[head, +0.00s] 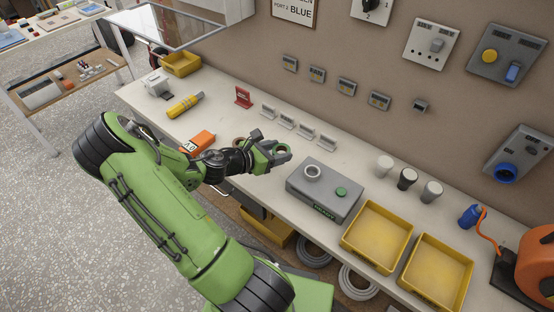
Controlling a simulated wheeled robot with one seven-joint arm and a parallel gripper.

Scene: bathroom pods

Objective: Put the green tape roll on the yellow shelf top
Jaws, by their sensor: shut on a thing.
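My gripper (279,154) is at the end of my green arm, over the middle of the workbench. It is shut on the green tape roll (281,148), a small dark green ring seen between its fingers. The fingers hide part of the roll. The roll appears to be just above the bench top, left of a grey box; the exact height cannot be told. I cannot make out a yellow shelf top; the yellow things I see are trays and bins.
The grey box (324,190) bears a white ring and a green button. Yellow trays (350,246) stand to the right, with several cups (408,178) behind. Small label stands (286,120) line the wall side. An orange device (199,143) lies left of my gripper. A glass shelf (160,27) hangs upper left.

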